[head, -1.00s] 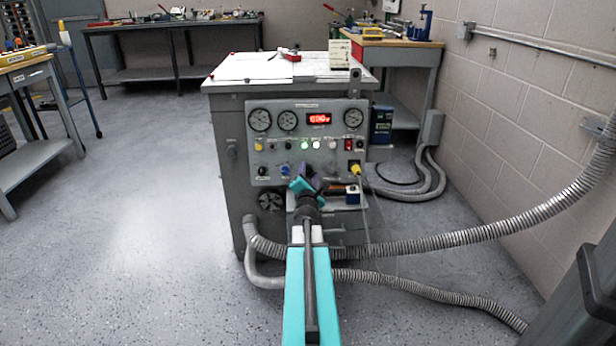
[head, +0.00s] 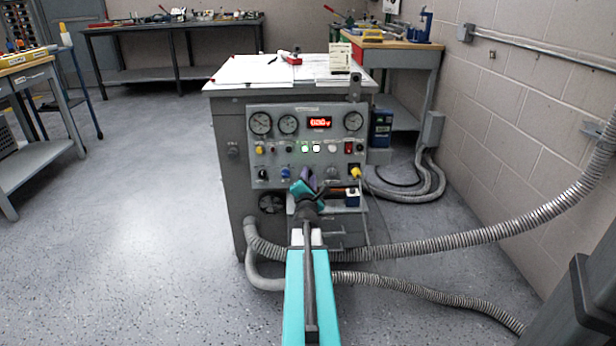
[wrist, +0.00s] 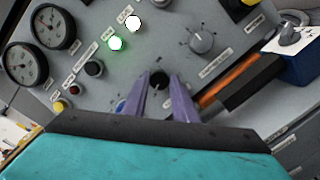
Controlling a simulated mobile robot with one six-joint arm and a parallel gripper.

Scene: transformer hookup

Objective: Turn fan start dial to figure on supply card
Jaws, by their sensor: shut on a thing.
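My gripper, with purple fingers (wrist: 166,98), is shut on a small black dial (wrist: 160,80) on the grey control panel (wrist: 110,82). In the head view my gripper (head: 309,181) is at the lower middle of the panel and hides that dial. The dial's label and scale figures are not legible, so I cannot confirm its name. A larger grey dial (wrist: 202,40) sits apart, up and right in the wrist view. A cream card (head: 340,58), likely the supply card, stands on the cabinet top; its writing is too small to read.
The panel has round gauges (head: 261,123), a red display (head: 320,122), lit buttons (head: 316,148) and a blue knob (head: 286,173). A blue box (wrist: 296,62) and an orange-black bar (wrist: 232,86) lie close right of my fingers. Grey hoses (head: 400,246) run low at the right.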

